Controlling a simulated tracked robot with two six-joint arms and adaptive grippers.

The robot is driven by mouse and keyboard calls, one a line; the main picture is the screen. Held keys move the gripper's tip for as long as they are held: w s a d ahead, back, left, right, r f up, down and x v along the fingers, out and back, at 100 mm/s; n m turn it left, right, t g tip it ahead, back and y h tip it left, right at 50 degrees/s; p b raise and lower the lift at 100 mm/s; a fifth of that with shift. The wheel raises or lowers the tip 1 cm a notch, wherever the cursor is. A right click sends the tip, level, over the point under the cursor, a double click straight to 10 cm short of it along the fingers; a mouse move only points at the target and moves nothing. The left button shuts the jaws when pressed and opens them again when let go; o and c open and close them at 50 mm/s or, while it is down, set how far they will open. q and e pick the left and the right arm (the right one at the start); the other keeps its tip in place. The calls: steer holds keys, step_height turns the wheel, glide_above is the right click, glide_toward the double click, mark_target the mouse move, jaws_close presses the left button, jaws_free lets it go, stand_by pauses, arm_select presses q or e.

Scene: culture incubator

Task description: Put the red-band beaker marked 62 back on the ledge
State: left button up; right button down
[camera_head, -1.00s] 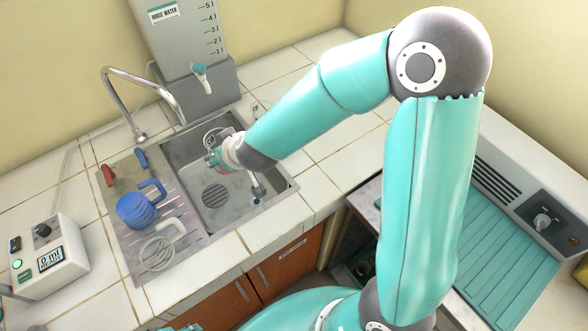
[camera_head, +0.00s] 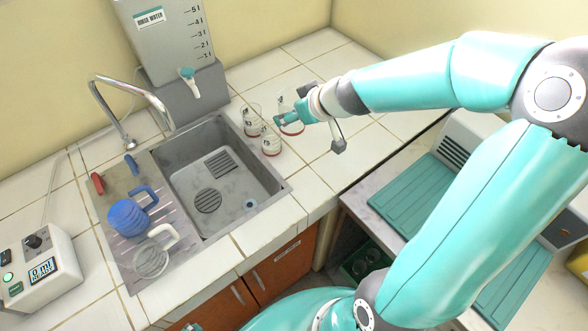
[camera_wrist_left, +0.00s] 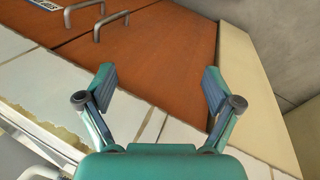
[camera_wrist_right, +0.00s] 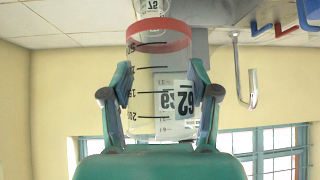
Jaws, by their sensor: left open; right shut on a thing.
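My right gripper (camera_head: 291,119) is shut on the red-band beaker (camera_head: 292,103), over the tiled ledge (camera_head: 322,150) right of the sink. In the right wrist view, which is upside down, the clear beaker (camera_wrist_right: 158,85) shows a label reading 62 between the fingers (camera_wrist_right: 160,95) and the red band near its base. The beaker looks upright; I cannot tell whether its base touches the tiles. My left gripper (camera_wrist_left: 160,90) is open and empty before the brown cabinet doors.
The sink (camera_head: 212,170) is empty, with a tap (camera_head: 130,100) at its left. A blue beaker (camera_head: 130,216) and a clear jug (camera_head: 153,256) are on the drainboard. The rinse water tank (camera_head: 170,40) stands behind. Tiles further right are clear.

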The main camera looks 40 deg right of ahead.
step_height(320, 180, down, 20)
steer(key=b, duration=1.9)
steer(key=shift+d+r, duration=0.1)
steer(key=shift+r, duration=0.05)
steer(key=shift+s, duration=0.1)
steer(key=shift+c, duration=1.4)
jaws_free()
